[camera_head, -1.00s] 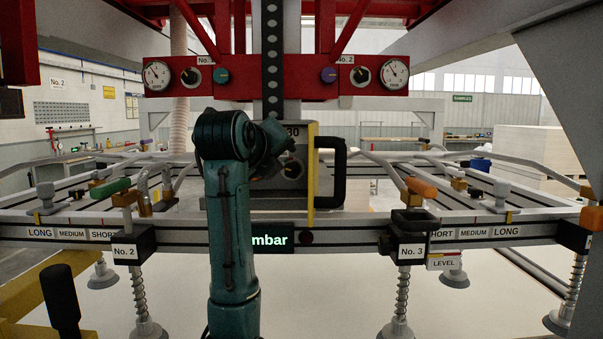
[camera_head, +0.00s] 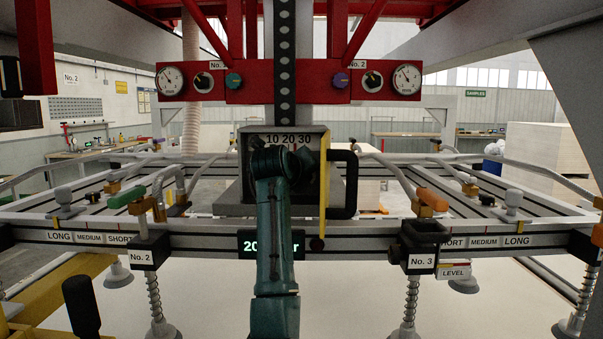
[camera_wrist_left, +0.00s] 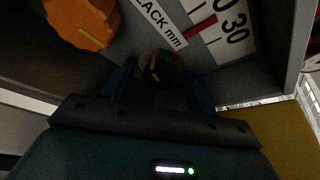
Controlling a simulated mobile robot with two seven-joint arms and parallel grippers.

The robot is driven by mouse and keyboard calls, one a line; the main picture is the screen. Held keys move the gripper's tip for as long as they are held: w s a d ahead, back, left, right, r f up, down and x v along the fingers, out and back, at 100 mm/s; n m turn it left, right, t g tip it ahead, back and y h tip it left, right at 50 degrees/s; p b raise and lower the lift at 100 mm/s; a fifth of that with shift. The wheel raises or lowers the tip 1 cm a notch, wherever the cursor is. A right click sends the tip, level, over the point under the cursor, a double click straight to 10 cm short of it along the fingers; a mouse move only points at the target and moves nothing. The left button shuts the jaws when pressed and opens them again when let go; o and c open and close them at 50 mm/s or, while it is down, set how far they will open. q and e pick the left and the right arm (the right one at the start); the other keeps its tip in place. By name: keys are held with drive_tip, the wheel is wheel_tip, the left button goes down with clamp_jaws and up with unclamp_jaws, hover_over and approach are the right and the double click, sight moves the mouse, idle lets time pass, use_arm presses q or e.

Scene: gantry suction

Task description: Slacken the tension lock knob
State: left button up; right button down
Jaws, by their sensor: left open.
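The gauge box (camera_head: 250,140) hangs in the middle of the head view, with a scale marked 10, 20, 30. A small dark round knob (camera_wrist_left: 154,62) with a yellow pointer line shows below the scale in the left wrist view. A larger orange knob (camera_wrist_left: 82,22) with a yellow line is at upper left there. No label tells me which is the tension lock knob. My left gripper (camera_wrist_left: 160,80) is open, its blue fingers on either side of the dark knob; I cannot tell whether they touch it. In the head view my arm hides both knobs. My right gripper is not in view.
A yellow plate with a black handle (camera_head: 349,184) stands just right of the gauge box. The grey crossbeam (camera_head: 360,241) carries suction cups and the No. 2 and No. 3 blocks. A red beam with dials (camera_head: 300,84) is above. A black lever grip (camera_head: 81,306) is at lower left.

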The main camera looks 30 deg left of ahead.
use_arm(q)
drive_tip(key=c, duration=1)
drive_tip(key=shift+a+n, duration=0.2)
drive_tip(key=shift+n, duration=0.2)
drive_tip(key=shift+f+n+t+h, duration=0.15)
drive_tip(key=shift+n+t+h, duration=0.2)
drive_tip(key=shift+n+t, duration=0.5)
drive_tip(key=shift+f+n+t+h, duration=0.1)
drive_tip(key=shift+n+t+h, duration=0.3)
drive_tip(key=shift+n, duration=0.85)
drive_tip(key=o, duration=1)
drive_tip(key=shift+s, duration=0.1)
